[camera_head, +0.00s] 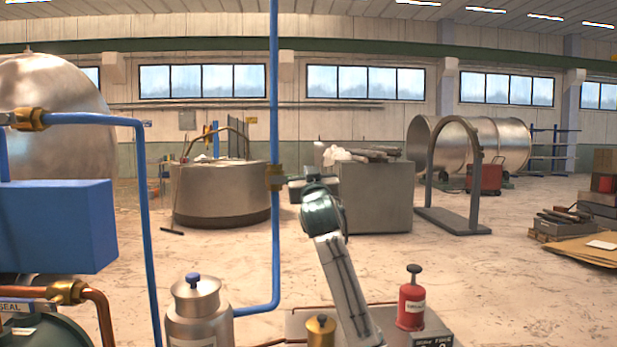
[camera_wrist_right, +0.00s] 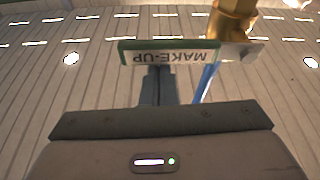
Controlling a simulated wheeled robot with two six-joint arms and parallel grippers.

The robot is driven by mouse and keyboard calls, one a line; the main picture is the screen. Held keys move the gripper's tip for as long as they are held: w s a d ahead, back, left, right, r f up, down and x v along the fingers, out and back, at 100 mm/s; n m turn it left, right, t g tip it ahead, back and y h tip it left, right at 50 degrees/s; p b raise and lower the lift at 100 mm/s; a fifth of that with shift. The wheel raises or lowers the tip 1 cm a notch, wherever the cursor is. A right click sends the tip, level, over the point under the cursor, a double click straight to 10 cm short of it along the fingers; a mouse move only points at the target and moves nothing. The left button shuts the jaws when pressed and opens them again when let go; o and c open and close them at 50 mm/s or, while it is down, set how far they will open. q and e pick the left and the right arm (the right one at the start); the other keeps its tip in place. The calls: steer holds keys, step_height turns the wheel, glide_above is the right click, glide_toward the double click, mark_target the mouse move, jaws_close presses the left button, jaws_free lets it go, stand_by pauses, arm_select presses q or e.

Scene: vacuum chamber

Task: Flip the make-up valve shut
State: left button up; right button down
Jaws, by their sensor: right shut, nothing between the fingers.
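The make-up valve is a brass fitting (camera_head: 275,177) on the upright blue pipe near the middle of the head view. In the right wrist view its brass body (camera_wrist_right: 232,18) is at the upper right, with a green-edged MAKE-UP sign (camera_wrist_right: 168,57) upside down beside it. A pale grey piece shows below the brass; I cannot tell if it is the lever. My right gripper (camera_head: 298,182) is just right of the valve in the head view, partly hidden by its own wrist. In the wrist view its fingers (camera_wrist_right: 158,84) are shut and empty, in front of the sign. Contact is unclear. My left gripper is out of view.
The blue pipe (camera_head: 276,90) runs up past the valve and bends left below. A blue box (camera_head: 55,225) and copper piping (camera_head: 100,312) are at left. A metal canister (camera_head: 198,312), a brass cylinder (camera_head: 321,329) and a red bottle (camera_head: 411,305) stand in front.

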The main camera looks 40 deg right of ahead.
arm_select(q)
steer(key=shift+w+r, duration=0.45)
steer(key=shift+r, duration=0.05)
arm_select(e)
steer(key=shift+f, duration=0.15)
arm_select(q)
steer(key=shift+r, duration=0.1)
